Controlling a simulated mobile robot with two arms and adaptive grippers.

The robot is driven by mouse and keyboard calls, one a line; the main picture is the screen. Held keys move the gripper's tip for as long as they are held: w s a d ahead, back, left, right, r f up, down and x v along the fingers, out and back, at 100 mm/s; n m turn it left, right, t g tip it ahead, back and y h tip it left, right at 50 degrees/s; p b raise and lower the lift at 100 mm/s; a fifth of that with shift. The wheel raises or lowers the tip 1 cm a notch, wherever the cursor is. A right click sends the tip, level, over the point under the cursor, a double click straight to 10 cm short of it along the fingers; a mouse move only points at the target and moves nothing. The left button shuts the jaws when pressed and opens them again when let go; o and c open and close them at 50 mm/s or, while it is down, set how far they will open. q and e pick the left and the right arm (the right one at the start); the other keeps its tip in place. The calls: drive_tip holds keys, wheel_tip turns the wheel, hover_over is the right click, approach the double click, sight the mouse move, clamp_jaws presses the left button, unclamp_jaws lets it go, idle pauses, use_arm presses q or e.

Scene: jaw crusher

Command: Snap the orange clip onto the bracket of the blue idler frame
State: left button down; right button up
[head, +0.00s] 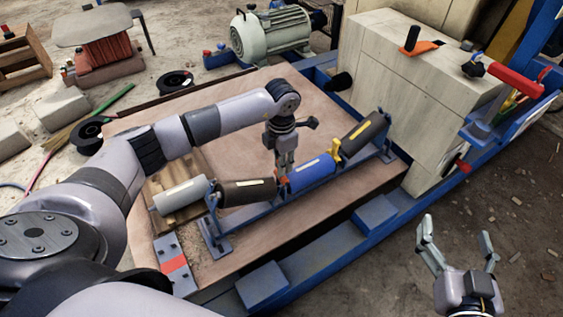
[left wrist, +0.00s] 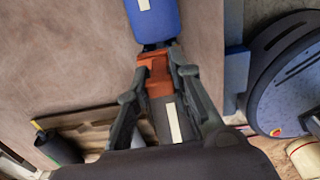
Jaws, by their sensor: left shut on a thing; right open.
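The blue idler frame (head: 262,208) stands on the brown board in the head view and carries a row of rollers. My left gripper (head: 284,168) points down over the middle of the row. It is shut on the orange clip (left wrist: 155,72), which sits between the fingertips (left wrist: 156,82) in the left wrist view. The clip lies at the joint between the dark roller (head: 246,191) and the blue roller (head: 312,172). The bracket is mostly hidden there, and I cannot tell whether the clip is seated. My right gripper (head: 458,248) is open and empty at the lower right.
A yellow clip (head: 336,150) sits between the blue roller and the far dark roller (head: 364,130). A pale grey roller (head: 181,195) is at the near left end. The crusher body (head: 400,100) stands behind on the right. The board (head: 310,225) is clear in front.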

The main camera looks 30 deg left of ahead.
drive_tip(key=shift+f, duration=0.1)
idle(0.4)
drive_tip(key=shift+s+f, duration=0.1)
drive_tip(key=shift+f, duration=0.1)
drive_tip(key=shift+g, duration=0.3)
idle(0.3)
drive_tip(key=shift+s+d+f, duration=0.1)
drive_tip(key=shift+d+f, duration=0.05)
drive_tip(key=shift+f, duration=0.25)
use_arm(q)
drive_tip(key=shift+f, duration=0.15)
use_arm(e)
drive_tip(key=shift+r, duration=0.25)
use_arm(q)
drive_tip(key=shift+f, duration=0.55)
use_arm(e)
drive_tip(key=r, duration=0.1)
drive_tip(key=r+t, duration=0.2)
drive_tip(key=shift+w+a+r, duration=0.15)
drive_tip(key=shift+w+a, duration=0.25)
use_arm(q)
drive_tip(key=shift+f+b, duration=0.25)
drive_tip(key=shift+b, duration=0.1)
use_arm(e)
drive_tip(key=shift+a+r+t+y, duration=0.1)
drive_tip(key=shift+r+t+y, duration=0.2)
drive_tip(key=shift+r+y, duration=0.15)
